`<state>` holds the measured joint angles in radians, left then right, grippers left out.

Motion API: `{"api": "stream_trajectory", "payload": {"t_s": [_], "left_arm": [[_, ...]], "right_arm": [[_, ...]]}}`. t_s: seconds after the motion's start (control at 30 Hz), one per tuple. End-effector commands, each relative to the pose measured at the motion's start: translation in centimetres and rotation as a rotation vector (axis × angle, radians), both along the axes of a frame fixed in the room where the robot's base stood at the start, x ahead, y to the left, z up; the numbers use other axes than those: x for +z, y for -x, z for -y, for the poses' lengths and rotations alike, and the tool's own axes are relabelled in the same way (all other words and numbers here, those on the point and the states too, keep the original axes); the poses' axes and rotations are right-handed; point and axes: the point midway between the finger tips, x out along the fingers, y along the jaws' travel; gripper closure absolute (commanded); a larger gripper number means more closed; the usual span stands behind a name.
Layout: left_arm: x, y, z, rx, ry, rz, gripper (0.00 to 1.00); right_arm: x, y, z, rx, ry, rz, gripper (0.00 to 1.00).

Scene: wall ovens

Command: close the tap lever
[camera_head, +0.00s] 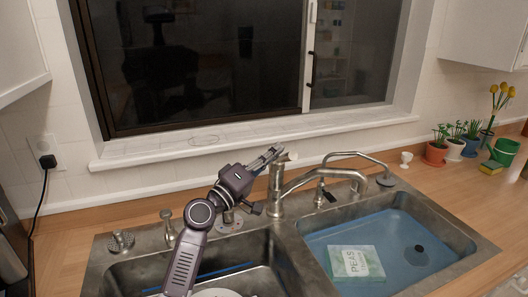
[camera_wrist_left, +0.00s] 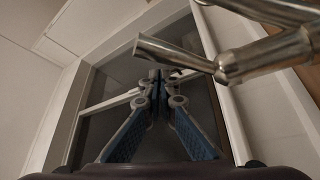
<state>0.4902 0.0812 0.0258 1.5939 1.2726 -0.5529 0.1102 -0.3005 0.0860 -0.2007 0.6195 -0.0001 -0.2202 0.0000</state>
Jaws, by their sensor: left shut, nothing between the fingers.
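The metal tap (camera_head: 276,190) stands behind the double sink, with its spout (camera_head: 320,178) reaching right over the right basin. Its short lever (camera_head: 288,157) is at the top of the body. My left gripper (camera_head: 275,150) is shut and empty, its fingertips just left of and beside the lever. In the left wrist view the lever (camera_wrist_left: 178,54) crosses close to the fingertips of my left gripper (camera_wrist_left: 160,75), and the tap body (camera_wrist_left: 240,66) is to the right. I cannot tell whether the fingers touch the lever. My right gripper is not in view.
The right basin (camera_head: 450,240) holds bluish water and a PEAS packet (camera_head: 355,263). A soap dispenser (camera_head: 170,225) stands left of my arm. A window sill (camera_head: 250,145) lies behind the tap. Potted plants (camera_head: 436,150) and a green bucket (camera_head: 504,151) stand on the right counter.

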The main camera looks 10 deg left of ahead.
Motion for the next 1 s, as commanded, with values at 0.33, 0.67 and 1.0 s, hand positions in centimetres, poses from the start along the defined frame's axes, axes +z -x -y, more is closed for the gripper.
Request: {"api": "stream_trajectory", "payload": {"t_s": [0.33,0.67,1.0], "left_arm": [[-0.6,0.3,1.1,-0.003,-0.001,-0.001,1.00],[-0.8,0.4,1.3,-0.006,-0.003,-0.004,1.00],[1.6,0.4,1.3,-0.006,-0.005,0.001,1.00]], "right_arm": [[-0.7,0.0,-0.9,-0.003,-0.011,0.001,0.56],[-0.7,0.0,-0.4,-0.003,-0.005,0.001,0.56],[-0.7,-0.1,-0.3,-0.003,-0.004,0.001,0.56]]}}
